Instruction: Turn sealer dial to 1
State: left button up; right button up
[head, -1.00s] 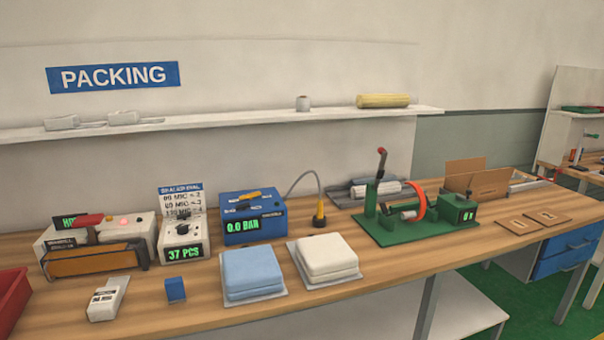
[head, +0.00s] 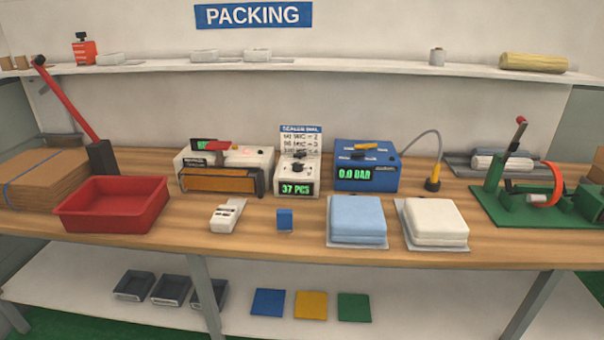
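The sealer dial is a dark round knob (head: 299,167) on the top of a small white box (head: 293,181) whose green display reads "37 PCS". A "SEALER DIAL" card (head: 301,138) stands behind it with several lines of "MIC" settings; the digits are small and partly hidden by the knob. The dial's setting is too small to read. To its left is the white sealer (head: 257,160) with a brown front, a red handle and a small red light. It is unclear which box the knob controls. Neither gripper shows in the head view.
A blue box (head: 367,172) with "0.0 BAR" stands right of the dial. In front lie a small blue block (head: 285,220), a white handheld device (head: 227,214), and blue (head: 357,219) and white (head: 435,222) folded stacks. A red tray (head: 112,204) stands left. The front edge is mostly clear.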

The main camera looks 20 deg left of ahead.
aim_at(297, 167)
jog(key=i+j, duration=0.15)
jog(key=i, duration=0.15)
jog(key=i+j, duration=0.2)
jog(key=i+u, duration=0.1)
jog(key=u, duration=0.3)
jog(key=i+u, duration=0.1)
jog(key=u, duration=0.3)
jog(key=i+u, duration=0.1)
jog(key=u, duration=0.35)
jog(key=i+u, duration=0.1)
jog(key=u, duration=0.3)
